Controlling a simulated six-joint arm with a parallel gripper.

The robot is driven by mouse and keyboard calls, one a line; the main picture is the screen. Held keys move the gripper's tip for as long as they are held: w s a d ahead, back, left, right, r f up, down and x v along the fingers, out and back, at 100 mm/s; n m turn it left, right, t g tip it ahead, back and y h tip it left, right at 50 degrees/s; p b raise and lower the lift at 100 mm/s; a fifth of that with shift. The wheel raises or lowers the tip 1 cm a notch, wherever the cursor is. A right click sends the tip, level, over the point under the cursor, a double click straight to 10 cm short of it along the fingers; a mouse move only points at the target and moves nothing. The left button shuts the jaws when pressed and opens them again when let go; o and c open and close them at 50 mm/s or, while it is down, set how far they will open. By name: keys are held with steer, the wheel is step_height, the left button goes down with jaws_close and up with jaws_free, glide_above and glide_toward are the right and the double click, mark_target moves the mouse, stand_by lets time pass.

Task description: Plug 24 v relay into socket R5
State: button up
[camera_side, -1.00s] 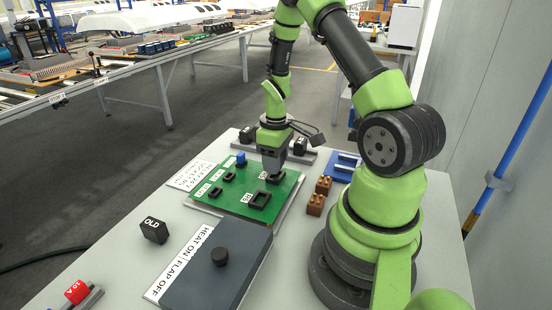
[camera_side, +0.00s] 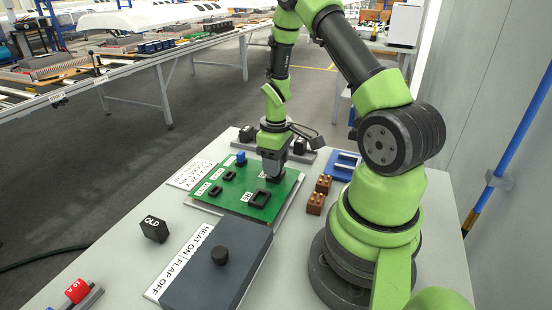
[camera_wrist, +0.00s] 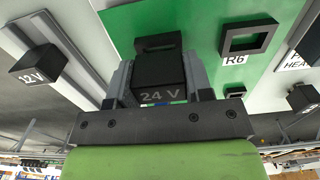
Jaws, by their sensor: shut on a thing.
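My gripper (camera_wrist: 158,72) is shut on the black 24 V relay (camera_wrist: 160,92), with one finger on each side of it; its label faces the wrist camera.
A 12 V relay (camera_wrist: 38,65) sits on a grey rail behind the board. A blue block (camera_side: 241,158) and small sockets are on the board. Brown blocks (camera_side: 316,203) and a blue tray (camera_side: 345,165) lie to the right. A dark knobbed cover (camera_side: 215,268) and the OLD block (camera_side: 154,229) are in front.

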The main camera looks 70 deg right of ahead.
steer(key=shift+f, duration=0.55)
steer(key=o, duration=1)
step_height(320, 180, up, 10)
steer(key=shift+f, duration=0.1)
